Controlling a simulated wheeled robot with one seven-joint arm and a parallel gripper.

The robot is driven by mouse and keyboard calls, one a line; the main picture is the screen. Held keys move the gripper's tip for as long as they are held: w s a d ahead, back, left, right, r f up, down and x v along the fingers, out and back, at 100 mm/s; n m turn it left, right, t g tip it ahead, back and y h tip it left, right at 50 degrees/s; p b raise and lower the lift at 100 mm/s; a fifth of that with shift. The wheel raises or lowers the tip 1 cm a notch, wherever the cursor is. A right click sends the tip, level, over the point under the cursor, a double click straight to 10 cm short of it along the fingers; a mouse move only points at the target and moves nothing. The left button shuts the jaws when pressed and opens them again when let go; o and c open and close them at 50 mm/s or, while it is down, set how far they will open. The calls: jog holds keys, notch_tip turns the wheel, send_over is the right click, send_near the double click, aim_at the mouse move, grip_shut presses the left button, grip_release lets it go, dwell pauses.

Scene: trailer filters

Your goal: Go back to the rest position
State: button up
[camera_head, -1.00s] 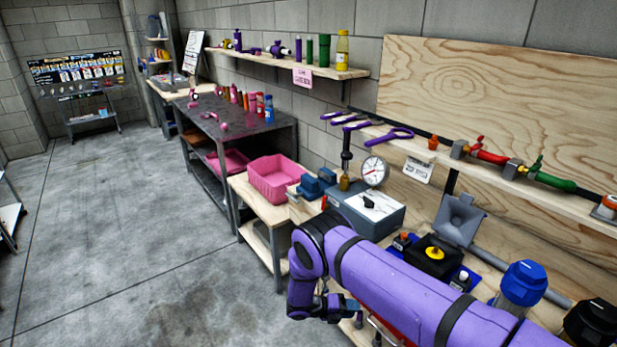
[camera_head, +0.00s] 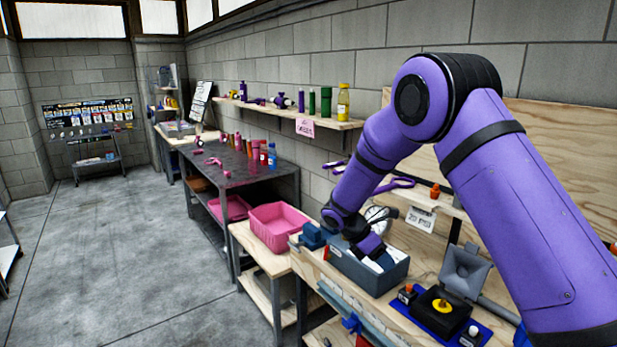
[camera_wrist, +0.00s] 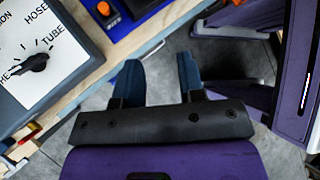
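My purple arm rises at the right of the head view, bends at a high elbow, and comes down to the left over the workbench. Its wrist end hangs in front of the grey dial box (camera_head: 375,275). The fingertips are not clear in the head view. In the wrist view my gripper (camera_wrist: 158,76) shows two dark blue fingers set apart, with nothing between them. Grey floor shows behind them. The dial box (camera_wrist: 40,55), with HOSE and TUBE labels, lies at the upper left of the wrist view, apart from the fingers.
A pink bin (camera_head: 277,226) stands on the wooden bench left of the dial box. A shelf (camera_head: 290,115) with bottles runs along the wall. The floor (camera_head: 110,260) at left is clear.

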jog(key=s+d+r+m+t+y, duration=0.1)
jog(key=s+d+r+m+y, duration=0.3)
jog(key=s+r, duration=0.6)
jog(key=s+d+r+m+t+y, duration=0.1)
jog(key=s+d+r+m, duration=0.5)
jog(key=r, duration=0.7)
jog(key=s+r+m+t+y, duration=0.1)
jog(key=s+m, duration=0.4)
jog(key=s, duration=0.5)
jog(key=s+r+m+t+y, duration=0.2)
jog(key=s+r+m+t, duration=0.2)
jog(key=s, duration=0.6)
jog(key=shift+s+d+r+m, duration=0.3)
jog(key=shift+s+d+m, duration=0.15)
jog(key=shift+m, duration=0.45)
jog(key=shift+o, duration=0.3)
